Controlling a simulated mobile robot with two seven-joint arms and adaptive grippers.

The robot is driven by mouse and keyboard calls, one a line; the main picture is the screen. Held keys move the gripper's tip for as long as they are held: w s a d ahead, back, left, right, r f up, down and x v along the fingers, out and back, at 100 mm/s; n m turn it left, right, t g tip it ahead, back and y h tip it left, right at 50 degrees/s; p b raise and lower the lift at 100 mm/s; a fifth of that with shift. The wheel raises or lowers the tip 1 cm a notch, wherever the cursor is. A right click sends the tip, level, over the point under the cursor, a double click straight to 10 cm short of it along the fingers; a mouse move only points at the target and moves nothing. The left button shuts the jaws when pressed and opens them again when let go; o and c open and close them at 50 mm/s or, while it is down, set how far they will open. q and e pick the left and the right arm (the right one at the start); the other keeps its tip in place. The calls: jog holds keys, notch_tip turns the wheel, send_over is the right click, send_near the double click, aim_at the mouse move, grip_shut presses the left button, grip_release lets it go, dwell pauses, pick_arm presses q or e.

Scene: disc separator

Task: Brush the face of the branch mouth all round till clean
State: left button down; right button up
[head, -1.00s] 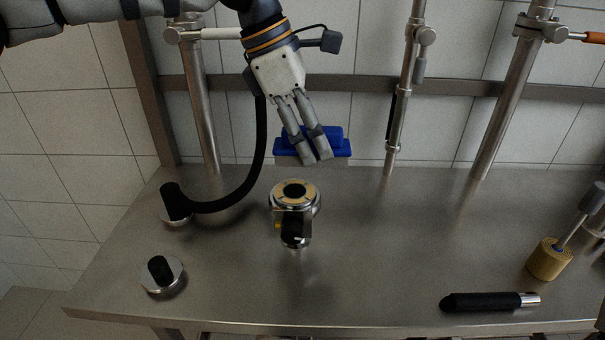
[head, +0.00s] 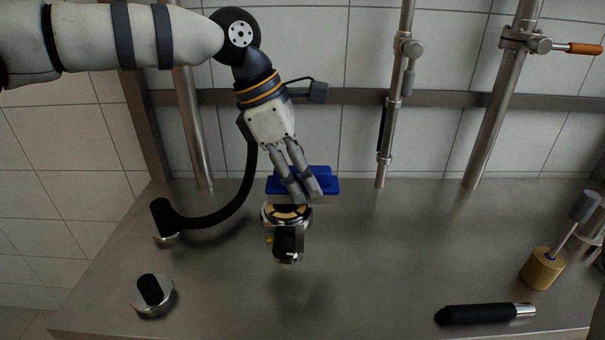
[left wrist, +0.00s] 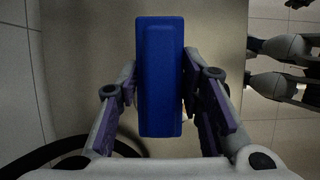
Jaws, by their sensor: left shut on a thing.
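My left gripper (head: 305,193) is shut on a blue brush (head: 325,180), which also fills the middle of the left wrist view (left wrist: 160,75) between the two fingers. The branch mouth (head: 287,213) is a round metal ring with a tan face, at the middle of the steel table. The brush is held over the far side of the mouth and hides part of its face. I cannot tell whether the bristles touch it. A dark fitting with a small yellow part sits just in front of the mouth.
A black hose (head: 235,200) curves from behind my left gripper to the table at left. A metal cap with a black knob (head: 150,291) is at front left. A black-handled tool (head: 480,314) and a tan cylinder (head: 542,268) are at right. Metal posts stand behind.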

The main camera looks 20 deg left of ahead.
aim_at(268, 183)
pick_arm(q)
jog(key=shift+f, duration=0.65)
jog(key=shift+w+a, duration=0.3)
jog(key=shift+a, duration=0.5)
jog(key=shift+w+a, duration=0.3)
jog(key=shift+a, duration=0.5)
jog(key=shift+r, duration=0.1)
jog(key=shift+s, duration=0.15)
jog(key=s+a, duration=0.2)
jog(key=shift+s, duration=0.3)
